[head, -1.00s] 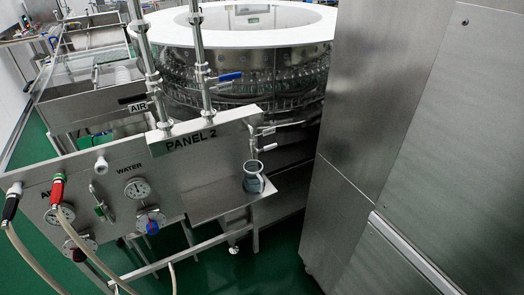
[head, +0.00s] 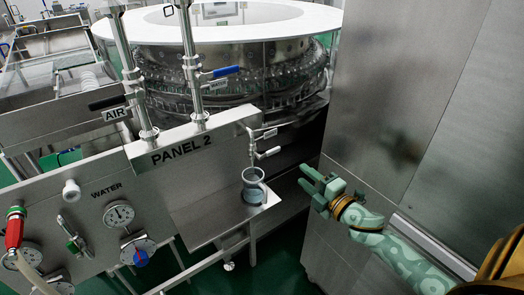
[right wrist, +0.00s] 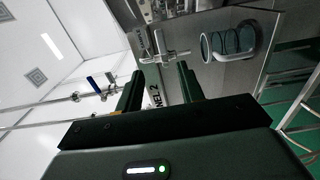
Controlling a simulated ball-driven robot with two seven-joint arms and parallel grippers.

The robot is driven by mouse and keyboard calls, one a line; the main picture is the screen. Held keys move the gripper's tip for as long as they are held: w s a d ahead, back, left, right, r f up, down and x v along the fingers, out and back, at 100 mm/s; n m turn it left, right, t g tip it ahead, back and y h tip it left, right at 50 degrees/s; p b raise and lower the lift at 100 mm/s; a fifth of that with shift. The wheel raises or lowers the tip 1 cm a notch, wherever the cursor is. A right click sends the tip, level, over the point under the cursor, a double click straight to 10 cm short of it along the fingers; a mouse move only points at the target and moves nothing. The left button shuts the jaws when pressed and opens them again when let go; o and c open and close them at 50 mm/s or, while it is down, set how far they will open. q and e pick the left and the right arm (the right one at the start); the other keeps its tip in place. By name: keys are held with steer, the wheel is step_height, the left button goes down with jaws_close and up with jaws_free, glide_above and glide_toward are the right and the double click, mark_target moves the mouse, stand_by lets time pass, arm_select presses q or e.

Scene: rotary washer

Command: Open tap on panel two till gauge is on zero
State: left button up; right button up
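Panel two (head: 180,151) is a steel panel labelled "PANEL 2". A small metal tap (head: 266,153) hangs from its right end, above a grey jug (head: 254,187) on a steel shelf. The round water gauge (head: 118,213) is on the panel's left; its needle is too small to read. My right gripper (head: 309,179) is open and empty, to the right of the tap and jug, apart from both. In the right wrist view, the tap (right wrist: 165,56) shows beyond the open fingers (right wrist: 158,85), with the jug (right wrist: 229,45) to its right. My left gripper is not in view.
A large steel cabinet (head: 390,100) stands close on the right. The round washer (head: 235,80) is behind.

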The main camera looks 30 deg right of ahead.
mark_target(275, 152)
steer(key=w, duration=0.5)
steer(key=w+b, duration=0.1)
steer(key=w, duration=0.4)
steer(key=w+a+b, duration=0.1)
steer(key=w, duration=0.4)
steer(key=shift+f, duration=0.1)
jaws_close()
